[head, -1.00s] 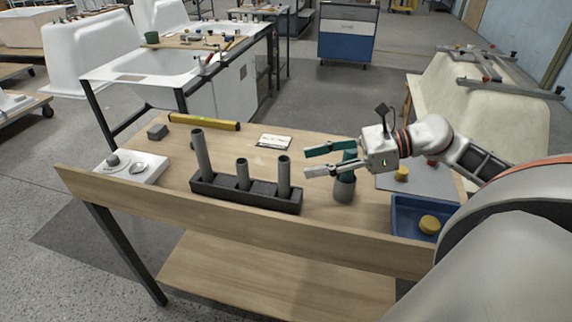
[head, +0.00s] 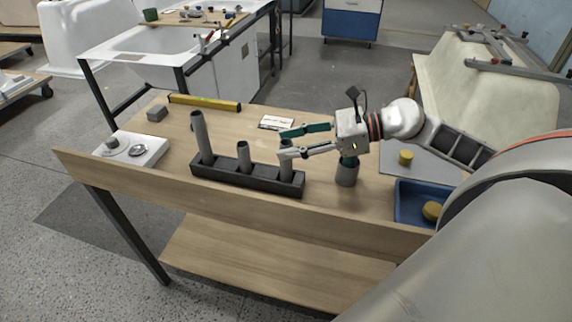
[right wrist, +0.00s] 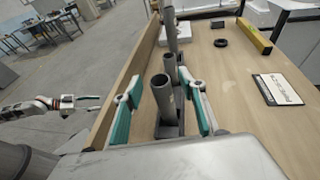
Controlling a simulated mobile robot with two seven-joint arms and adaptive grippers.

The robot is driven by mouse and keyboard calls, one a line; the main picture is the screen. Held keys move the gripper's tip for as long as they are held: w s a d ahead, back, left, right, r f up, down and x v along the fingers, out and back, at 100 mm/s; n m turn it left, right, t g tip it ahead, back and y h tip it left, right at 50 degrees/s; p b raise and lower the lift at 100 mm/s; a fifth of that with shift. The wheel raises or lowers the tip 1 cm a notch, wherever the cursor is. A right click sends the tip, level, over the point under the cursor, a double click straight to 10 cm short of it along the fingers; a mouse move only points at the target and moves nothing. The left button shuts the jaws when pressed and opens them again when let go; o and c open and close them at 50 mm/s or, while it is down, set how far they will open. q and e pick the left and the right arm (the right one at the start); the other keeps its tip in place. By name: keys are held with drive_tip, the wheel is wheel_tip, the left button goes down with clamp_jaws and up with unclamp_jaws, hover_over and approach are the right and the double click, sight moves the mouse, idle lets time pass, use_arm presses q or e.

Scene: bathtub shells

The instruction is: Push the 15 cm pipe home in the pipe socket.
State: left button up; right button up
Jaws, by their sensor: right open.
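A dark rack with sockets (head: 232,178) holds three upright grey pipes. The tall pipe (head: 202,138) is at the left, the shortest pipe (head: 243,157) in the middle and a medium pipe (head: 286,173) at the right. No length marks are legible. My right gripper (head: 283,145) is open at the top of the right pipe. In the right wrist view this hollow pipe (right wrist: 164,98) stands between the spread fingers, with a gap visible on each side. Its seating depth is hidden. My left gripper (right wrist: 88,101) shows small at the left of that view; its opening is unclear.
A blue tray (head: 408,205) with a yellow piece is at the right. A yellow level (head: 205,103), a white card (head: 277,122) and a white plate (head: 150,148) lie around. A raised board edges the front.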

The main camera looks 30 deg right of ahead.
drive_tip(key=shift+w+a+f, duration=0.2)
drive_tip(key=shift+w+a, duration=0.15)
drive_tip(key=shift+a, duration=0.1)
clamp_jaws()
drive_tip(key=shift+r, duration=0.15)
